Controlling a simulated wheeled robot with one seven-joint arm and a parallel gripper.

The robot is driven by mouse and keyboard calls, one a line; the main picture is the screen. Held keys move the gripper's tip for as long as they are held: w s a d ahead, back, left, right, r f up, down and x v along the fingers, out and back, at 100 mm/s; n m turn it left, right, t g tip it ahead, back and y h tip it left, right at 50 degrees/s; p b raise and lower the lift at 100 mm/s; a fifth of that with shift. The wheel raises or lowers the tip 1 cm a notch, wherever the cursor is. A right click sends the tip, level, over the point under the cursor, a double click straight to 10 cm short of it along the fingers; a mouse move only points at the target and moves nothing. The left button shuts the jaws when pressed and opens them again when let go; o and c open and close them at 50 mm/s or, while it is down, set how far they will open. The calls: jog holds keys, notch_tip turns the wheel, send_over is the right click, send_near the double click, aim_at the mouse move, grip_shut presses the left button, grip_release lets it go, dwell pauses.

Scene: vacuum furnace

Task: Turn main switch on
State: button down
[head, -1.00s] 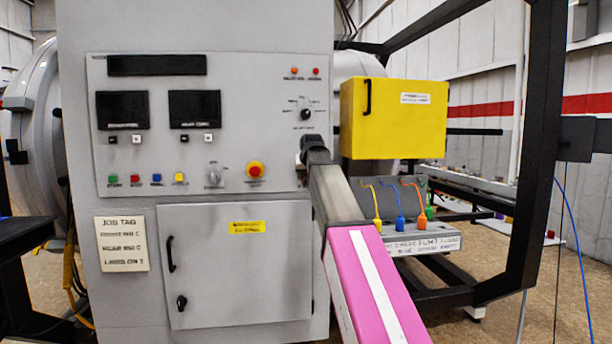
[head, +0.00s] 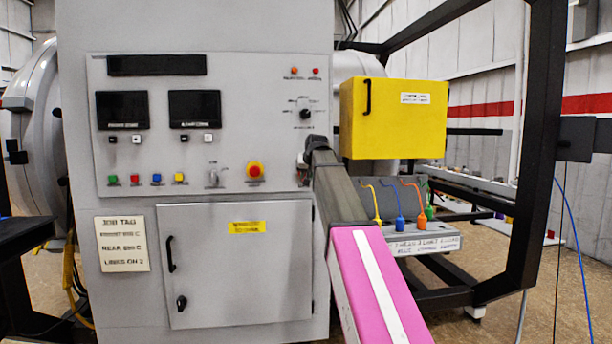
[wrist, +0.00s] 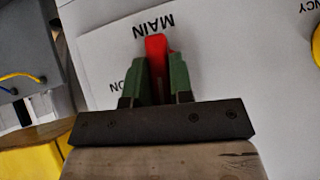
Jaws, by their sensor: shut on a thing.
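The main switch shows in the wrist view as a red handle (wrist: 156,46) on a pale panel, just by the upside-down label "MAIN". My gripper (wrist: 162,65) has green fingers, one on each side of the red handle, and is shut on it. The handle lies roughly in line with the fingers. Upside-down "ON" lettering is beside the left finger. In the head view my arm reaches to the right edge of the control panel (head: 240,120), and its wrist hides the switch and the fingers.
A yellow box (head: 393,118) stands close to the right of the arm. A grey cabinet door (head: 235,280) is below the panel.

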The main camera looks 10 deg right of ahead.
jog(key=y, duration=0.1)
jog(key=m+y, duration=0.1)
jog(key=shift+d+m+y, duration=0.2)
jog(key=shift+m+y, duration=0.1)
jog(key=shift+y, duration=0.1)
jog(key=m+y, duration=0.2)
jog(key=y, duration=0.1)
jog(key=shift+d+f+t, duration=0.1)
jog(key=shift+f+t, duration=0.05)
jog(key=shift+t, duration=0.25)
jog(key=m+t+y, duration=0.1)
jog(key=m+y, duration=0.1)
jog(key=y, duration=0.1)
jog(key=shift+f, duration=0.15)
jog(key=shift+f+m+t+y, duration=0.1)
jog(key=shift+m+t+y, duration=0.8)
jog(key=shift+m+y, duration=0.45)
jog(key=c, duration=1)
grip_release()
jog(key=v, duration=1.1)
